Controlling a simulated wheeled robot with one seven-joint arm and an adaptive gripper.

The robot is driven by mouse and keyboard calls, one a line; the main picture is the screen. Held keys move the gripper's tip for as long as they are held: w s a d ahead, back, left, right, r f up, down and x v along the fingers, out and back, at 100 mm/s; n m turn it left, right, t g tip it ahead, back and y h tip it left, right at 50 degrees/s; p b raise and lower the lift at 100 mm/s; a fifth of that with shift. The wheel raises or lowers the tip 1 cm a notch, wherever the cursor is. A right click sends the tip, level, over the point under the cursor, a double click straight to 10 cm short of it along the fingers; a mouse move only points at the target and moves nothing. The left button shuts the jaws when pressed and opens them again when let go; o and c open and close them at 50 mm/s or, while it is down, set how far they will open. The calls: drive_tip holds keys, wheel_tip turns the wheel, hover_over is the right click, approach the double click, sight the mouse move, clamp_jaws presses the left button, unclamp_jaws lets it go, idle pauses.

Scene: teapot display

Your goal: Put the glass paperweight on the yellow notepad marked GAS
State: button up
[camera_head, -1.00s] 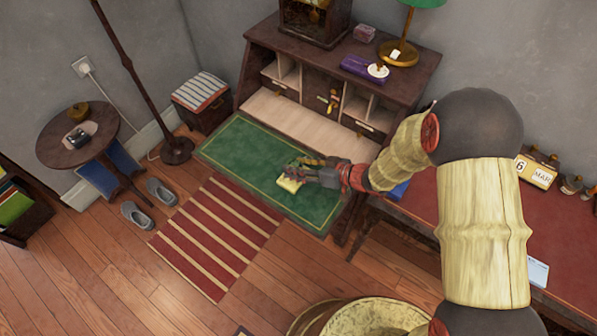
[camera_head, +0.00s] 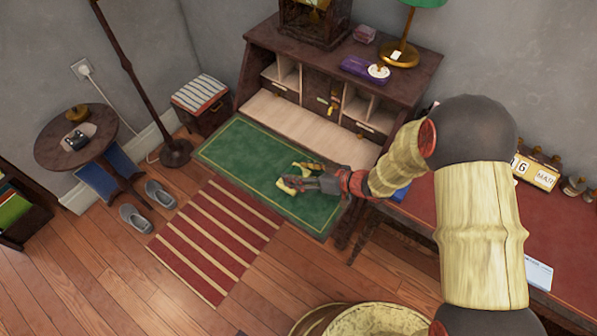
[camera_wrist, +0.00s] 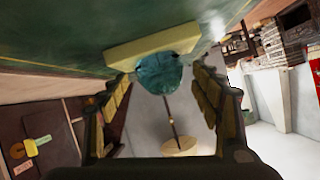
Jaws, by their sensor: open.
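The glass paperweight (camera_wrist: 158,72) is a blue-green rounded lump in the wrist view, between the spread fingers of my gripper (camera_wrist: 160,88). It sits against the yellow notepad (camera_wrist: 152,47), which lies on the green writing surface (camera_wrist: 60,30). Gaps show on both sides between the paperweight and the fingers. In the head view my gripper (camera_head: 299,177) is open just over the green surface, near its right end. The notepad (camera_head: 285,187) shows only as a small yellow patch there. The paperweight is not clear in that view, and no GAS marking is readable.
The green surface (camera_head: 235,150) is bare to the left of my gripper. Behind it stand the desk's pigeonholes (camera_head: 325,90). A purple box (camera_head: 365,69) and a brass lamp (camera_head: 398,52) stand on the desk top. A red-topped table (camera_head: 470,215) is at right.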

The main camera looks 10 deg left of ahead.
drive_tip(key=shift+r, duration=0.1)
drive_tip(key=shift+d+r, duration=0.2)
drive_tip(key=shift+d, duration=0.05)
drive_tip(key=p+v, duration=0.4)
drive_tip(key=v, duration=0.7)
drive_tip(key=w+d+r+m+t+h, duration=0.2)
drive_tip(key=w+d+r+t+h, duration=0.2)
drive_tip(key=w+d+r, duration=0.4)
drive_tip(key=d+r+m+t+h, duration=0.35)
drive_tip(key=d+r+h, duration=0.35)
drive_tip(key=d+r, duration=0.5)
drive_tip(key=s+d+r+m+g+h, duration=0.4)
drive_tip(key=s+r, duration=0.4)
drive_tip(key=s, duration=0.4)
drive_tip(key=s+a+m+g+y, duration=0.1)
drive_tip(key=s+a+y, duration=0.2)
drive_tip(key=s, duration=1.2)
drive_tip(key=shift+r+m+g, duration=0.25)
drive_tip(key=shift+m+g, duration=0.1)
